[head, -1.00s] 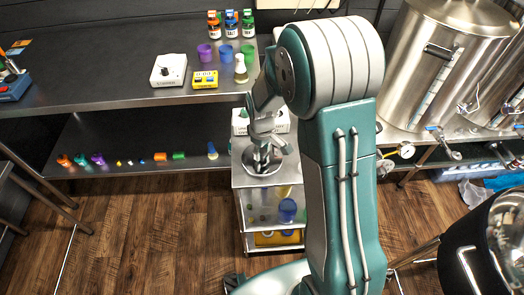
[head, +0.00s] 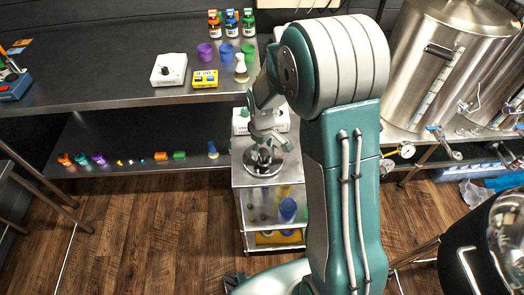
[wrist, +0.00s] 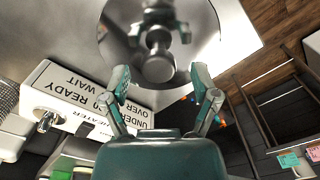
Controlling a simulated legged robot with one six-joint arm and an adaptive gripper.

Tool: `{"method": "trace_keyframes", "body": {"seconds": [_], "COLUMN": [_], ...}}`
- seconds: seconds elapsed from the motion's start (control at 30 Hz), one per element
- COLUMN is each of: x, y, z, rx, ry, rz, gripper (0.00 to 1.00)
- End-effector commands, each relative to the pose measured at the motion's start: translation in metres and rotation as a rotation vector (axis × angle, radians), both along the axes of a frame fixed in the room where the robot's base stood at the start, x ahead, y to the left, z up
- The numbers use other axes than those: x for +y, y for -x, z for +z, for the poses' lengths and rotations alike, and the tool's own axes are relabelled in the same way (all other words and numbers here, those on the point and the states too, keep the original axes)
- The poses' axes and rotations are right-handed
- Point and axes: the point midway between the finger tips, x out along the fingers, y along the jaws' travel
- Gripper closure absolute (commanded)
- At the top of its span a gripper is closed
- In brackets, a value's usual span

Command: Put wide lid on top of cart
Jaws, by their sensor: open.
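The wide lid (head: 262,161) is a round, shiny metal disc lying on the top of the cart (head: 240,178). It also shows in the wrist view (wrist: 205,35), with its knob (wrist: 159,66) standing up beyond my fingertips. My gripper (head: 268,136) is above the lid, and in the wrist view my gripper (wrist: 162,78) has its two fingers spread apart with nothing between the pads. The fingers look clear of the knob. Part of the cart and its right side are hidden behind my arm.
The steel bench (head: 110,75) carries a white device (head: 168,70), a yellow box (head: 205,79), cups and bottles. Small coloured parts lie on its lower shelf (head: 130,140). A large steel kettle (head: 440,60) stands right.

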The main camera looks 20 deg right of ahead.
Motion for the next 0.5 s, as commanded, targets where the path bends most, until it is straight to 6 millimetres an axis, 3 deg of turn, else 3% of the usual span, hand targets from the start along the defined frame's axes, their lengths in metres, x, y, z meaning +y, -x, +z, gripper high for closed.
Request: {"method": "trace_keyframes", "body": {"seconds": [0.3, 0.5], "x": [0.000, 0.000], "y": [-0.001, -0.001], "z": [0.068, 0.098], "rx": [-0.007, -0.004], "ry": [0.000, 0.000], "rz": [0.000, 0.000], "gripper": [0.22, 0.22]}}
